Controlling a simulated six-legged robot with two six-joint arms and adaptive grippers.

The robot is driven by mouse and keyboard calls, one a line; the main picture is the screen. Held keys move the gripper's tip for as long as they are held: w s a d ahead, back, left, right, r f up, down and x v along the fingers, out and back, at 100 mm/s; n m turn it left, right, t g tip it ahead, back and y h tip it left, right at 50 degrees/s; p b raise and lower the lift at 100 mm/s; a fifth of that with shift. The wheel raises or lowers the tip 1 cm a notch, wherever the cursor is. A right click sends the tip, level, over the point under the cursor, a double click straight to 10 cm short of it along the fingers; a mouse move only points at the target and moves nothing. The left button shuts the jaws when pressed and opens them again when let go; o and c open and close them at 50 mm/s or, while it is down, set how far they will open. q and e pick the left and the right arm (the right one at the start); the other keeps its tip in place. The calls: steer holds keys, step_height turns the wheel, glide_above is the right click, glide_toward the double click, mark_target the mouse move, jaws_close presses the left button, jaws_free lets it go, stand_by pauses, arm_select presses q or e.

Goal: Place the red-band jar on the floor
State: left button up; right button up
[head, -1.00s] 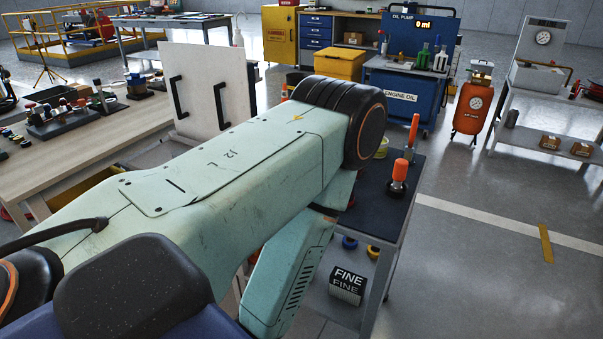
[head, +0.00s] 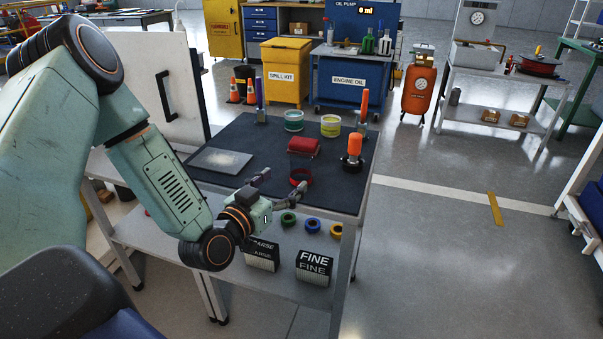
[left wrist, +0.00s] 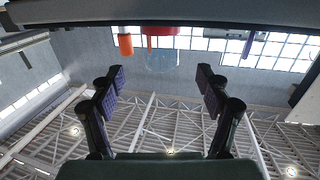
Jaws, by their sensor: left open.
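The red-band jar (head: 300,163) stands on the dark top of the workbench (head: 245,150). It has a clear body with a red ring around its bottom. A wider red piece shows at its upper end; I cannot tell if it is a lid or a thing behind. My left gripper (head: 281,186) is open and empty at the bench's front edge, just short of the jar, fingers pointing towards it. In the left wrist view, which looks upside down, the pale clear jar (left wrist: 162,62) shows beyond the gap between the open fingers (left wrist: 160,82). My right gripper is out of view.
An orange-topped tool (head: 352,152) stands right of the jar, with two tubs (head: 330,126) behind it and a grey plate (head: 219,161) to the left. Boxes (head: 314,267) and tape rolls sit on the lower shelf. The floor (head: 430,260) right of the bench is clear.

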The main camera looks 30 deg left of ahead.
mark_target(295, 167)
arm_select(q)
steer(key=shift+w+r, duration=0.3)
steer(key=shift+w, duration=0.4)
steer(key=shift+w+b, duration=0.3)
steer(key=shift+w, duration=0.1)
steer(key=shift+w+a+b, duration=0.2)
steer(key=shift+w+b, duration=0.25)
steer(key=shift+w, duration=0.15)
steer(key=w+b, duration=0.2)
steer(key=w, duration=0.2)
steer(key=shift+w+d+f, duration=0.1)
steer(key=shift+w+f, duration=0.05)
steer(key=shift+w, duration=0.45)
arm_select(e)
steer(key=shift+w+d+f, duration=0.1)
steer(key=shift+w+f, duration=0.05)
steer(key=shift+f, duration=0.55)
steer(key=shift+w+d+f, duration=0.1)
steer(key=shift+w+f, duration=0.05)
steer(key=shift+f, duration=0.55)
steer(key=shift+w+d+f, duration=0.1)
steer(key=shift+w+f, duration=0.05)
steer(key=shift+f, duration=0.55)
arm_select(q)
steer(key=shift+c, duration=0.4)
